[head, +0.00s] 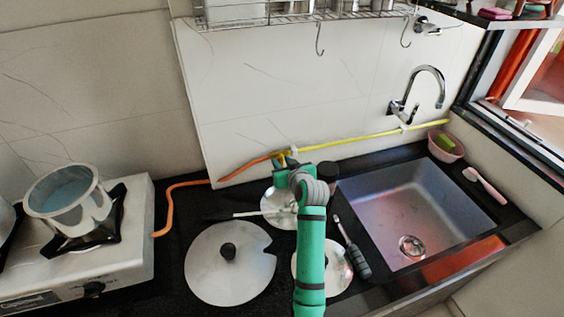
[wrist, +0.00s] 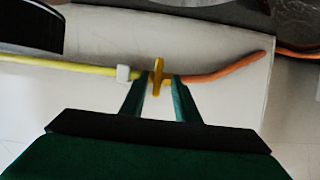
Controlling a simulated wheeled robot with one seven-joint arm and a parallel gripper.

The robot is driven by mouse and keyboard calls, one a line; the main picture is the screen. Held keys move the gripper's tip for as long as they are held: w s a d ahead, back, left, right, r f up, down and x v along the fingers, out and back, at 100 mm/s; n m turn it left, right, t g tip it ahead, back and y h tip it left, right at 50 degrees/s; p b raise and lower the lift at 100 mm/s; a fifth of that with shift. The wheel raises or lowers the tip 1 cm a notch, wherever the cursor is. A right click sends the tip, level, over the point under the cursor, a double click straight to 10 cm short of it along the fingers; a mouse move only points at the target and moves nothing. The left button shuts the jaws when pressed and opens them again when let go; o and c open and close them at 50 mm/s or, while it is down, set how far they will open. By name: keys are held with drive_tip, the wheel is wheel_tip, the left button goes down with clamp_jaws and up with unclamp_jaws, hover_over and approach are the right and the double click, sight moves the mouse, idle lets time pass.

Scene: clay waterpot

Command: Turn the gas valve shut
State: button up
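The gas valve's yellow handle (wrist: 158,73) sits on the wall line, where the yellow pipe (wrist: 75,66) meets the orange hose (wrist: 225,71) in the wrist view. In the head view, the valve (head: 281,159) is partly hidden behind my gripper, low on the wall. My gripper (wrist: 162,80) is open, with one finger on each side of the handle. Small gaps seem to show between the handle and the fingers. The fingertips are hidden by my arm in the head view.
A gas stove (head: 90,260) with a metal pot (head: 68,198) stands at left. Lids (head: 230,265) and a grey-handled tool (head: 354,255) lie on the dark counter below my arm. A sink (head: 415,215) with a tap (head: 425,85) is at right. A wire rack (head: 290,15) hangs above.

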drive_tip(key=shift+s+d+r, duration=0.1)
drive_tip(key=shift+s+r, duration=0.05)
drive_tip(key=v, duration=1)
drive_tip(key=shift+s, duration=0.4)
